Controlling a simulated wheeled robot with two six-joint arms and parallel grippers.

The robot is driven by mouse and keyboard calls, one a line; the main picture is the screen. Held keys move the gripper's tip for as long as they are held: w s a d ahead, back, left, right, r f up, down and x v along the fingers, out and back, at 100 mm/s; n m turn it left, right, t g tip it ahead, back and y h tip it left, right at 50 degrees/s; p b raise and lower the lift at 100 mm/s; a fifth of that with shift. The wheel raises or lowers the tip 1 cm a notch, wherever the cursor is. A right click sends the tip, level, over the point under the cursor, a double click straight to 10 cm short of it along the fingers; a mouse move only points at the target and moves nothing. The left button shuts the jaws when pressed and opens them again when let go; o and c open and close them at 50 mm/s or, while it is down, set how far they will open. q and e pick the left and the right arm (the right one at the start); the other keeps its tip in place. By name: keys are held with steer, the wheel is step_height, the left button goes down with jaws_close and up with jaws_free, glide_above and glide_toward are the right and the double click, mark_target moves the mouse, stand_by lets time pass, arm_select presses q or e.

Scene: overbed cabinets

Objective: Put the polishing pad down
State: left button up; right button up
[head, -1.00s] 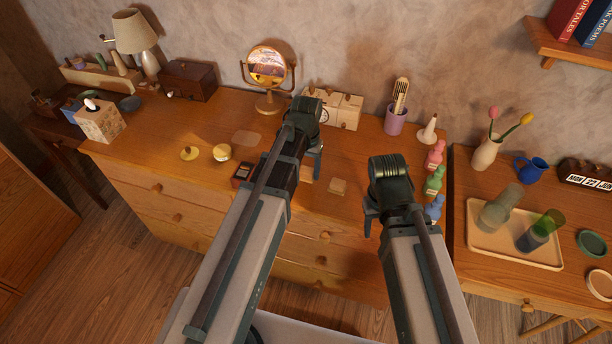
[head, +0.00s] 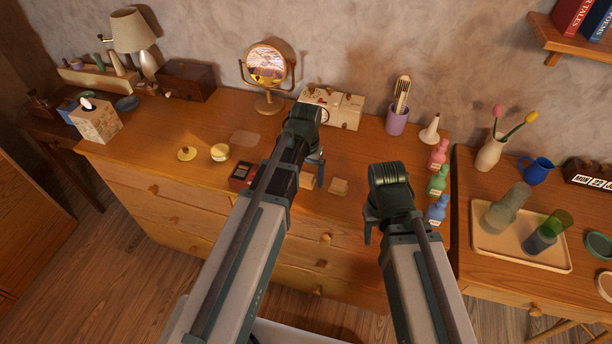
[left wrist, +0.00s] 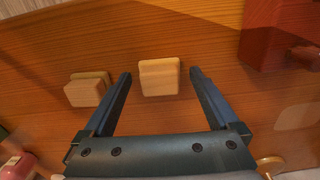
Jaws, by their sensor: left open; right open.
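Two small pale tan blocks lie on the dresser top; I cannot tell for sure which is the polishing pad. One block (left wrist: 160,77) sits between the spread fingers of my left gripper (left wrist: 160,73), with gaps on both sides. In the head view it is mostly hidden behind that gripper (head: 318,172). The other block (left wrist: 86,90), which looks two-layered, lies outside the fingers; it also shows in the head view (head: 338,186), to the right of the left gripper. My left gripper is open. My right gripper (head: 371,225) is open and empty near the dresser's front edge.
A dark red box (head: 242,175) stands left of the left gripper. Pink (head: 438,155), green (head: 437,180) and blue (head: 436,210) bottles line the right edge. A round mirror (head: 267,70) and a cream box (head: 340,108) stand behind. A tray (head: 480,240) is at the right.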

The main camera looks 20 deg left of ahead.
mark_target(308, 175)
arm_select(q)
steer(key=shift+f, duration=0.1)
step_height(308, 175, up, 14)
steer(key=p, duration=1.4)
steer(key=s+d+m+y, duration=0.1)
steer(key=s+d+m, duration=0.2)
steer(key=s+d, duration=0.7)
steer(key=s, duration=0.4)
steer(key=shift+s+d, duration=0.15)
steer(key=shift+d, duration=0.15)
arm_select(e)
step_height(308, 175, up, 14)
steer(key=shift+f, duration=0.2)
arm_select(q)
steer(key=shift+a, duration=0.1)
arm_select(e)
steer(key=shift+a, duration=0.1)
